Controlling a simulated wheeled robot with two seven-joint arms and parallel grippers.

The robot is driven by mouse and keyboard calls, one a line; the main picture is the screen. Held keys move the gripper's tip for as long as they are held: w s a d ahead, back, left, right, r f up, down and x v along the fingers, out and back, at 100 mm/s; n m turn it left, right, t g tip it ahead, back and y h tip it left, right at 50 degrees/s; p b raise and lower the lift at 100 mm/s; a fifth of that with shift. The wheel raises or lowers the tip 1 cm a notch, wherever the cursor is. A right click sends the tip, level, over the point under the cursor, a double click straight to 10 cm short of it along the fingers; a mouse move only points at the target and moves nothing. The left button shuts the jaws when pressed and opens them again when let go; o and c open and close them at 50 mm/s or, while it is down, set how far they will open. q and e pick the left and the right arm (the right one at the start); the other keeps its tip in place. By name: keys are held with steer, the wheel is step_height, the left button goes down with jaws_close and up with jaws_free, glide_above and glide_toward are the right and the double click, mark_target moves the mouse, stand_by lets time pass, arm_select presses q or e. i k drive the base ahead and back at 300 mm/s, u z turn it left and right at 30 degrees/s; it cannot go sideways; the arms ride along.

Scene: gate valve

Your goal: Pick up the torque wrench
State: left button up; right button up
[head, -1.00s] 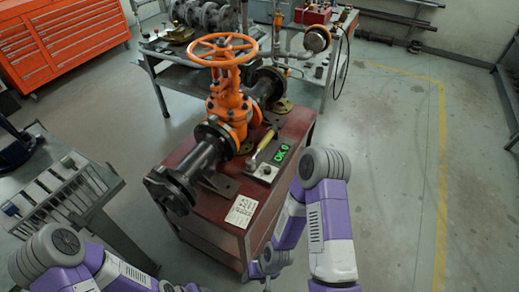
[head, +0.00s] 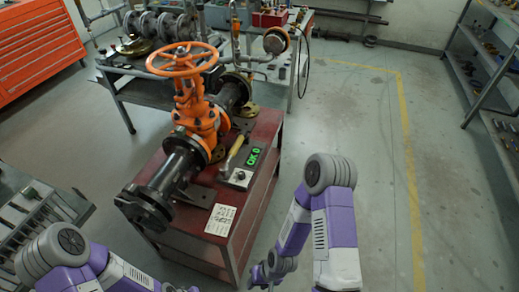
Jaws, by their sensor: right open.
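A tool with a pale yellow handle (head: 234,153) lies tilted beside the orange valve on the red cart (head: 250,215). It rests by a small box with a green lit display (head: 252,157). I cannot tell for sure that this tool is the torque wrench. My right gripper (head: 262,276) is low at the bottom edge, in front of the cart's near right corner. It is small and partly hidden by my wrist; it is open and apart from the tool. My left forearm shows at bottom left, and its gripper is below the picture.
The gate valve with its orange handwheel (head: 182,60) and dark flanged pipe (head: 170,175) fills the cart's left side. A paper card (head: 220,219) lies at the near edge. A tool trolley (head: 30,215) stands at left, a workbench (head: 135,92) behind. Floor at right is clear.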

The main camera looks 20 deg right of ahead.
mark_target(223, 168)
steer(key=z, duration=1.7)
steer(key=i, duration=2.9)
steer(key=u, duration=1.9)
